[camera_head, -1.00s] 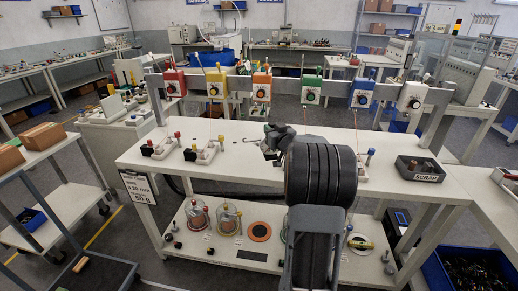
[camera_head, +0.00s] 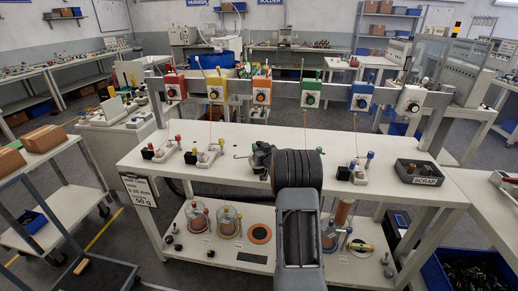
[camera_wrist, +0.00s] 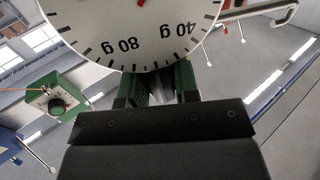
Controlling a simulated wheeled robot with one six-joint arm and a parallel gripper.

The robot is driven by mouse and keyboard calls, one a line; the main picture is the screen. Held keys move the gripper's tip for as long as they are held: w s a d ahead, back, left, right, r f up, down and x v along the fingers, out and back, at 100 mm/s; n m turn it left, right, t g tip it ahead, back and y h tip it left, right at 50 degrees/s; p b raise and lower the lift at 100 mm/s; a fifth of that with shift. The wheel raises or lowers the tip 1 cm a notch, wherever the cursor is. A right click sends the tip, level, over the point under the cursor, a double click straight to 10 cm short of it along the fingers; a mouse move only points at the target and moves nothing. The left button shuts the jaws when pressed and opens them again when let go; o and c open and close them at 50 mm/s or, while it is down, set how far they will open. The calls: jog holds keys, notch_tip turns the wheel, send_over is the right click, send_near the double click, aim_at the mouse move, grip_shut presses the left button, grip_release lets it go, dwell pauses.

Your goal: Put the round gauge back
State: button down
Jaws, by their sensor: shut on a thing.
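The round gauge (camera_wrist: 135,30) fills the top of the wrist view. Its white dial has black marks, "40 g" and "80 g" upside down and a red pointer. My gripper (camera_wrist: 160,88) is shut on the gauge, with its green-sided fingers below the dial. In the head view my gripper (camera_head: 263,158) is above the middle of the white bench (camera_head: 230,135). A thin hooked rod juts out to its left there, and the dial face is hidden. An orange round pad (camera_head: 260,233) lies bare on the lower shelf.
Red (camera_head: 175,88), yellow (camera_head: 216,88), orange (camera_head: 262,92), green (camera_head: 309,95), blue (camera_head: 361,96) and white (camera_head: 410,100) boxes hang on the rail behind. Small fixtures stand left and right on the bench. A scrap tray (camera_head: 419,172) is at the right. Clear domes (camera_head: 228,220) stand on the lower shelf.

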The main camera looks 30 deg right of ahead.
jog(key=shift+f, duration=0.15)
jog(key=c, duration=1.3)
grip_release()
jog(key=shift+f, duration=0.1)
jog(key=o, duration=0.4)
jog(key=shift+o, duration=0.2)
